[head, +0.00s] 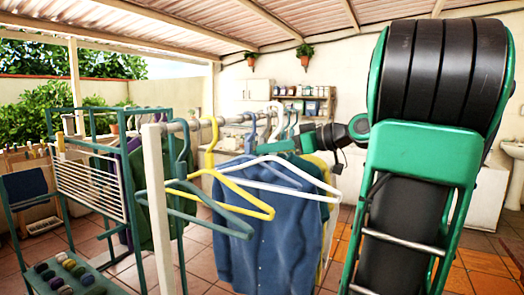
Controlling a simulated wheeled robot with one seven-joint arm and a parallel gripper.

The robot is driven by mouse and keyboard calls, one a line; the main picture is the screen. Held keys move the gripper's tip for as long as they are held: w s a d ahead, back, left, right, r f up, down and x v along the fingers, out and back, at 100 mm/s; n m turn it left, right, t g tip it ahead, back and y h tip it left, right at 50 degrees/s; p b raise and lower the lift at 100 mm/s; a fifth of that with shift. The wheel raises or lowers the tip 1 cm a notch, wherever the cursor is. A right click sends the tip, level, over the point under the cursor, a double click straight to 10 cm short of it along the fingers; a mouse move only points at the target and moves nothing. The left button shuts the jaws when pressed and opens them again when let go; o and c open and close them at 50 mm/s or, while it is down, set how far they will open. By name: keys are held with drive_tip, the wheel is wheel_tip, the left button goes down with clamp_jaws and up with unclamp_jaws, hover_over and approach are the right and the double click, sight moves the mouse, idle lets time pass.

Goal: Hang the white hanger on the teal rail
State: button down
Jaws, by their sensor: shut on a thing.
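The white hanger (262,184) is tilted in the middle of the head view, in front of a blue denim shirt. My gripper (265,146), green at its end, reaches in from the right and is shut at the hanger's upper part. The hook and the exact grip are hard to make out behind the other hooks. The teal rail (92,109) runs along the top of a teal rack at the left, apart from my gripper. Green and purple garments hang at that rack.
A pale rail on a white post (157,215) stands nearer, with a yellow hanger (245,198), a teal hanger (205,218) and the denim shirt (258,235) close around my gripper. A white drying grid (88,188) and a teal shelf of small dark balls (68,272) are at left.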

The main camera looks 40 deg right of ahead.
drive_tip(key=s+d, duration=0.3)
drive_tip(key=s, duration=0.7)
drive_tip(key=s+d, duration=0.4)
drive_tip(key=s, duration=0.6)
drive_tip(key=shift+s+d+r, duration=0.25)
drive_tip(key=shift+a, duration=0.1)
idle(1.0)
